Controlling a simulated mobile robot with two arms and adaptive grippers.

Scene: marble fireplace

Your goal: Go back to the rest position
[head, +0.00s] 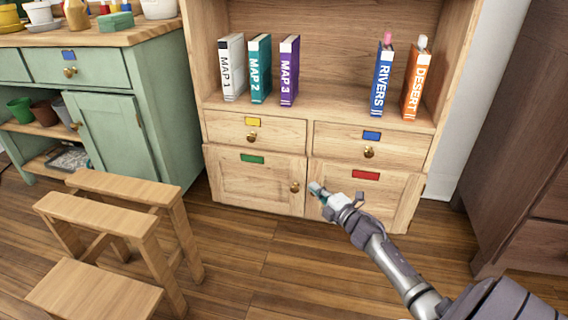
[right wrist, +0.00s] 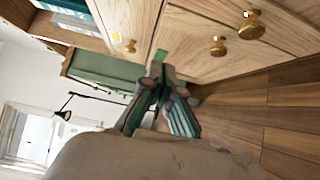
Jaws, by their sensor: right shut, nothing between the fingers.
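My right gripper (head: 317,190) is in front of the lower doors of the wooden bookcase (head: 310,116), near the round knob of the green-labelled left door (head: 235,178). Its fingers are shut with nothing between them. In the right wrist view the shut fingers (right wrist: 157,72) point towards the bookcase front, and the picture is tilted. I cannot tell whether the fingertips touch the door. The red-labelled right door (head: 405,196) is partly hidden by my right arm. Both lower doors and both drawers look closed. My left gripper is not in view.
Several books, including a purple one (head: 289,70), stand on the bookcase shelf. Wooden step stools (head: 95,292) stand at the front left, beside a green cabinet (head: 120,130). A dark brown cabinet (head: 540,170) is at the right. The floor (head: 240,240) before the bookcase is clear.

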